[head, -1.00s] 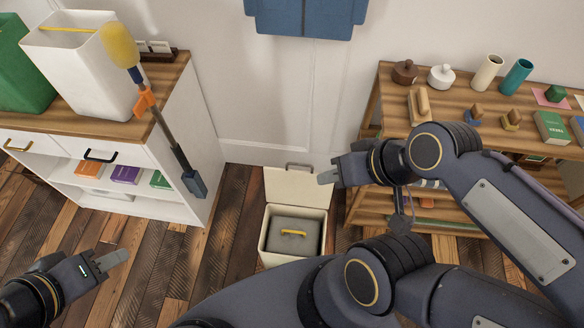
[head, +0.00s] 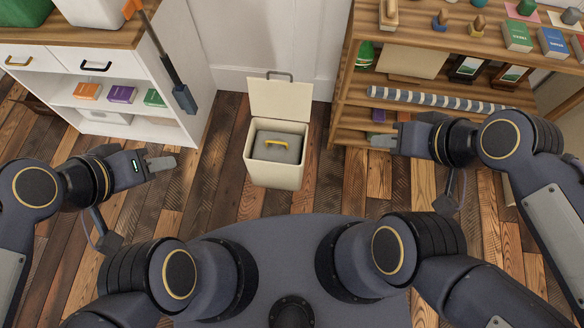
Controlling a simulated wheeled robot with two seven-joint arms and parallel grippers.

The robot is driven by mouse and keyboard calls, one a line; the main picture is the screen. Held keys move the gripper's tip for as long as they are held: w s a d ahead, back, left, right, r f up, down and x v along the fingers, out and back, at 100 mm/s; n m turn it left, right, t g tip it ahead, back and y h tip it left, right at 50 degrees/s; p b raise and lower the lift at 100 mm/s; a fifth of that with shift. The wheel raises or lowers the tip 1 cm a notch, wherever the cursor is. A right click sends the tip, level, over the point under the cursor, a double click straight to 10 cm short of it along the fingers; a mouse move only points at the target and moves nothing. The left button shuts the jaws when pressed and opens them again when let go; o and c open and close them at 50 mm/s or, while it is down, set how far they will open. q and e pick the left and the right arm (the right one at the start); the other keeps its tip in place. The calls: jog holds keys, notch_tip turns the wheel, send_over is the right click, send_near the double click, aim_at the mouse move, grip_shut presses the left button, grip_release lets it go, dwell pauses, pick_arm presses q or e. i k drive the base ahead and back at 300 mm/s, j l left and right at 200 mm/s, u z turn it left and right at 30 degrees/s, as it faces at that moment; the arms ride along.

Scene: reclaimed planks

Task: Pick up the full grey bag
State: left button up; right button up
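The bin's lid (head: 279,99) stands open at the back. My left gripper (head: 163,163) is to the left of the bin, apart from it, and holds nothing. My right gripper (head: 383,140) is to the right of the bin, near the wooden shelf, and holds nothing. The fingers of both are seen edge-on, so their opening is hard to judge.
A white cabinet (head: 148,70) with drawers and books stands at the left. A wooden shelf unit (head: 420,45) with books, a striped roll (head: 435,100) and small items stands at the right. Plank floor (head: 215,195) around the bin is clear.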

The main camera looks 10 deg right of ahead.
aim_at(277, 147)
jog(key=i+l, duration=0.2)
jog(key=l, duration=0.15)
jog(key=i+l, duration=0.15)
jog(key=l, duration=0.15)
jog(key=i+l, duration=0.2)
jog(key=l, duration=0.15)
jog(key=i+l, duration=0.2)
jog(key=l, duration=0.15)
jog(key=u, duration=0.45)
jog(key=l+u, duration=0.1)
jog(key=u, duration=0.8)
jog(key=l+u, duration=0.1)
jog(key=u, duration=0.35)
jog(key=l+u, duration=0.1)
jog(key=u, duration=0.8)
